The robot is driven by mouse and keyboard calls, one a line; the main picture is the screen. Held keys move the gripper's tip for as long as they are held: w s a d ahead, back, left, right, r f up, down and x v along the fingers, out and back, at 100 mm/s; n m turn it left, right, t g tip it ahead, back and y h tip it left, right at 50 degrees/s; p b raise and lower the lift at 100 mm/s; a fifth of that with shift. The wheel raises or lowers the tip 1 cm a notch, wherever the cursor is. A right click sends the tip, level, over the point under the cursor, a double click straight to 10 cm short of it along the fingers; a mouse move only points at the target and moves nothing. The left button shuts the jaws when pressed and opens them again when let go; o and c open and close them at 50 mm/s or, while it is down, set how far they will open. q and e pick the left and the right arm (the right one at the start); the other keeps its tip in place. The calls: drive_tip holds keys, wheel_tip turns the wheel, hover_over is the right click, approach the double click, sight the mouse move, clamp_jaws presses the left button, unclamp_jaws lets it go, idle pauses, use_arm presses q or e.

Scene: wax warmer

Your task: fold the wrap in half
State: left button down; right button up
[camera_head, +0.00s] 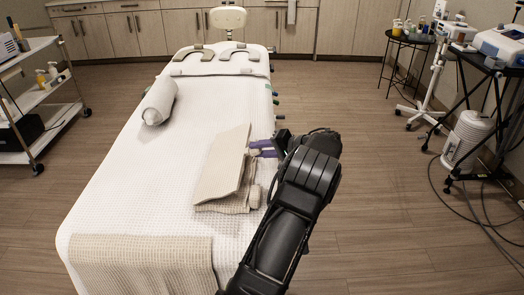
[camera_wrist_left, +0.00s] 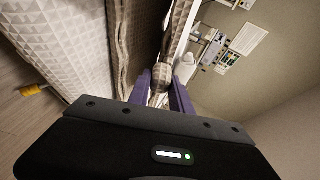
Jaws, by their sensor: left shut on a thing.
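The beige waffle-textured wrap (camera_head: 222,180) lies on the right side of the white bed in the head view, with one part standing up as a tilted flap over a layer lying flat. My left gripper (camera_head: 255,148) has purple fingers and is shut on the wrap's bunched right edge. In the left wrist view, the left gripper (camera_wrist_left: 161,90) pinches a rounded bunch of the wrap (camera_wrist_left: 160,74) between its fingers. My right gripper is not in view.
The white bed (camera_head: 115,180) bears a grey rolled towel (camera_head: 159,100) and a beige cloth (camera_head: 145,262) over its near end. A white cart (camera_head: 45,100) stands left. Equipment stands and a white canister (camera_head: 467,138) are right, with open floor between.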

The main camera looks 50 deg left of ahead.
use_arm(q)
drive_tip(key=c, duration=1.2)
unclamp_jaws()
drive_tip(key=shift+o, duration=0.2)
drive_tip(key=v, duration=0.7)
drive_tip(key=shift+d+r, duration=0.15)
drive_tip(key=shift+d, duration=0.15)
drive_tip(key=shift+w, duration=0.1)
